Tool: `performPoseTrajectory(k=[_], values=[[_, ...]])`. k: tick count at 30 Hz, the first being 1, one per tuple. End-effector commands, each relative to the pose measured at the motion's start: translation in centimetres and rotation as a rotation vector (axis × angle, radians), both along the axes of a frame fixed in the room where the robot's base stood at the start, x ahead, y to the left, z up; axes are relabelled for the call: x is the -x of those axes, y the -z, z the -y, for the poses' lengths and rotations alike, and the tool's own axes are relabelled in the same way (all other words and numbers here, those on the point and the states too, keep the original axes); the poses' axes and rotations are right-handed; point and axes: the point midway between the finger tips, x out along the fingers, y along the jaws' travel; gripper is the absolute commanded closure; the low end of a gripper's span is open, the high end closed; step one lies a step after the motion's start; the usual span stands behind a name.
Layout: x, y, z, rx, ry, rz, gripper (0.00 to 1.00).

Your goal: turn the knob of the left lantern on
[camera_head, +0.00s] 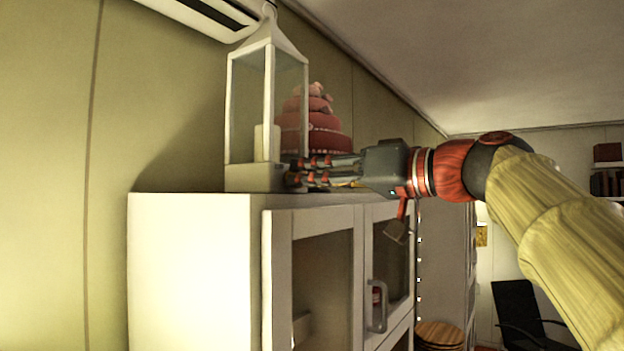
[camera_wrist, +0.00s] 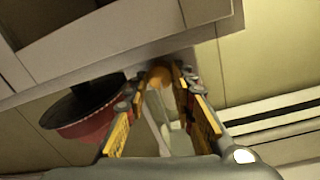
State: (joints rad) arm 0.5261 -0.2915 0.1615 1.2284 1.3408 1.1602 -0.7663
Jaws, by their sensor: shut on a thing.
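A white lantern (camera_head: 234,115) with clear panes and a pale candle (camera_head: 267,144) inside stands upright on top of a white cabinet. I see no clear glow in it. My gripper (camera_head: 293,171) reaches in from the right, low at the lantern's base. In the wrist view, my gripper's fingertips (camera_wrist: 162,78) are closed around a small round orange-gold knob (camera_wrist: 160,74). Pale lantern parts (camera_wrist: 178,137) show between the fingers. In the head view the fingers hide the knob. Only one lantern is in view.
A tiered red-pink cake (camera_head: 318,122) stands just behind the fingers; its red lower part shows left in the wrist view (camera_wrist: 85,128). The white cabinet (camera_head: 190,270) has glass doors with a handle (camera_head: 377,306). A wall unit (camera_head: 215,12) hangs above.

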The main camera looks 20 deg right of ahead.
Motion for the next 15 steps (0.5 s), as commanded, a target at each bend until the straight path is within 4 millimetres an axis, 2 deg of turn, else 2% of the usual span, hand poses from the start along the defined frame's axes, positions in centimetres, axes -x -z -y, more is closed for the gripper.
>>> performPoseTrajectory(k=[6, 15], values=[[-0.04, 0.05, 0.04, -0.115, -0.001, -0.084, 1.00], [-0.02, 0.03, 0.04, -0.138, 0.000, -0.101, 1.00]])
